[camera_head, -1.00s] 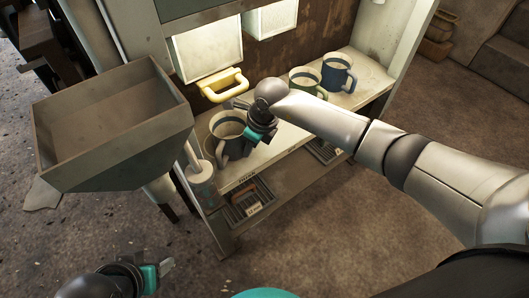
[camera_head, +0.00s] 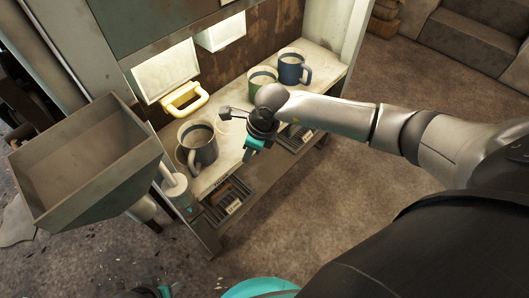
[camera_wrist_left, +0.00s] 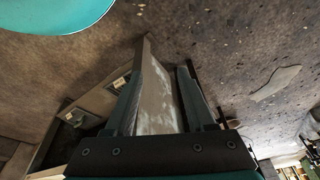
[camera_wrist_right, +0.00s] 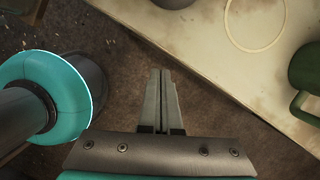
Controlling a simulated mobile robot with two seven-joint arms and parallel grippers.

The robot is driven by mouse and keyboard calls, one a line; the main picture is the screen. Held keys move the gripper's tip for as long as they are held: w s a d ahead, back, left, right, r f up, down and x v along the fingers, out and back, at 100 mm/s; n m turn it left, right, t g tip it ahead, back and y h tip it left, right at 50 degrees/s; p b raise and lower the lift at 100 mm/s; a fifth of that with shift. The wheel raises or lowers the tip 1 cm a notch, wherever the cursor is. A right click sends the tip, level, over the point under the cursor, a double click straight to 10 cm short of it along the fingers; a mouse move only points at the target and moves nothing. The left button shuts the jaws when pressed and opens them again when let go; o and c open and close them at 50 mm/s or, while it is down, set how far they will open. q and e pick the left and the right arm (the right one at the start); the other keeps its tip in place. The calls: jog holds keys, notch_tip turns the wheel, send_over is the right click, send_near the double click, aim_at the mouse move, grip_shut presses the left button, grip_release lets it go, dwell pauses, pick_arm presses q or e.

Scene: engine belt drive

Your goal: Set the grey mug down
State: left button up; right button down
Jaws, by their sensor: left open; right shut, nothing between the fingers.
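The grey mug (camera_head: 197,142) stands upright on the pale shelf (camera_head: 222,150), at its near left end in the head view, with its handle toward the front. My right gripper (camera_head: 250,152) is to the right of the mug, apart from it, over the shelf's front edge. In the right wrist view its fingers (camera_wrist_right: 160,78) are together with nothing between them. My left gripper barely shows at the bottom edge of the head view. In the left wrist view its fingers (camera_wrist_left: 162,75) are apart, well away from the mug.
A green mug (camera_head: 261,80) and a blue mug (camera_head: 292,68) stand farther along the shelf. A yellow handle (camera_head: 184,98) sits behind the grey mug. A large grey hopper (camera_head: 85,160) stands at the left. A ring mark (camera_wrist_right: 254,24) lies on bare shelf.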

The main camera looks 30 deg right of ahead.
jog(key=s+d+p, duration=0.1)
jog(key=s+d, duration=0.2)
jog(key=s+a+f+n+g+y+b, duration=0.1)
jog(key=s+a+f+n+g+y, duration=0.1)
jog(key=s+a+y, duration=0.25)
jog(key=m+t+y+b, duration=0.35)
jog(key=t+y, duration=0.25)
jog(key=t, duration=0.7)
send_near(212, 147)
jog(key=shift+n, duration=0.45)
jog(key=b+x, duration=0.2)
jog(key=x, duration=0.3)
jog(key=shift+w+a+r+b, duration=0.1)
jog(key=shift+w+a+b, duration=0.1)
jog(key=shift+a+b, duration=0.15)
pick_arm(q)
jog(key=w+d+r+t+h, duration=0.1)
jog(key=w+d+r+t, duration=0.1)
jog(key=r, duration=0.7)
jog(key=shift+w+r+t, duration=0.35)
jog(key=shift+w+t, duration=0.25)
jog(key=shift+w, duration=0.15)
pick_arm(e)
jog(key=shift+w+a, duration=0.35)
jog(key=shift+w, duration=0.05)
pick_arm(q)
jog(key=shift+d, duration=0.1)
